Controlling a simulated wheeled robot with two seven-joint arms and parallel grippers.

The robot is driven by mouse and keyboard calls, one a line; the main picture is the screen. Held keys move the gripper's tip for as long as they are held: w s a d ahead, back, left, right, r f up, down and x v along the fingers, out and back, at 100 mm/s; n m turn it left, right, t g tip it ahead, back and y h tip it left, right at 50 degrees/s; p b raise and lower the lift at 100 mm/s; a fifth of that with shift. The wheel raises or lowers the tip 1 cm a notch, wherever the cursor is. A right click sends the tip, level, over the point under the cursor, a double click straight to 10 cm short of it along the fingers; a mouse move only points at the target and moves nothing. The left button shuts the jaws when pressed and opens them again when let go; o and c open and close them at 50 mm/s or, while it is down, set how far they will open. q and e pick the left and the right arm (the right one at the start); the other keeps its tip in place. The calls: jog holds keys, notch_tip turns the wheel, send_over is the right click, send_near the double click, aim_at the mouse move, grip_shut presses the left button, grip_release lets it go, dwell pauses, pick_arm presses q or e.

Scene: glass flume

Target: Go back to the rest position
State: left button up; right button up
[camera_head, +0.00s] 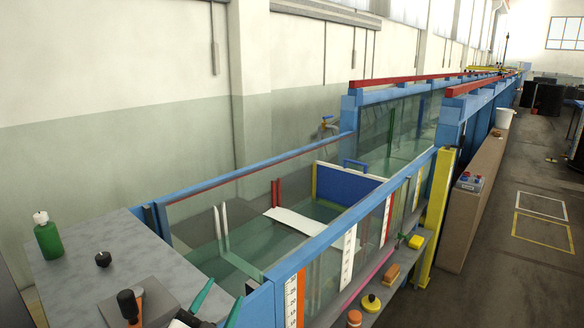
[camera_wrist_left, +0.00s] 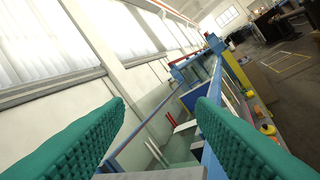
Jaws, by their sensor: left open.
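My left gripper (camera_head: 225,290) shows at the bottom of the head view, beside the near end of the glass flume. Its two green fingers are apart, with nothing seen between them. In the left wrist view, the fingers of my left gripper (camera_wrist_left: 162,102) stand wide apart on both sides, with the flume beyond. The glass flume (camera_head: 340,219) has blue rails and runs away to the back right. A blue panel (camera_head: 347,188) stands across it, and a white sloped plate (camera_head: 296,221) lies inside. My right gripper is in neither view.
A ledge along the flume's right side carries an orange block (camera_head: 391,273) and a yellow round object (camera_head: 371,302). The floor at the right is mostly clear.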

pick_arm(q)
jog(key=s+a+f+n+g+y, duration=0.3)
jog(key=s+f+g, duration=0.15)
jog(key=f, duration=0.35)
jog(key=s+a+f+n+g+y, duration=0.25)
jog(key=s+f+g, duration=0.2)
jog(key=f, duration=0.35)
jog(key=s+a+f+n+g, duration=0.1)
jog(key=s+f+g, duration=0.3)
jog(key=s, duration=0.5)
jog(key=s+a+f+n+g, duration=0.1)
jog(key=s+f+n+g, duration=0.15)
jog(key=s+f, duration=0.45)
notch_tip(320, 180, down, 24)
jog(key=s+m+g, duration=0.1)
jog(key=s+g, duration=0.1)
jog(key=s+a+f+b, duration=0.1)
jog(key=s+a+f, duration=0.2)
jog(key=s+f, duration=1.4)
jog(key=shift+g+h+b, duration=0.3)
jog(key=shift+g+h, duration=0.05)
jog(key=shift+g, duration=0.1)
dwell(1.4)
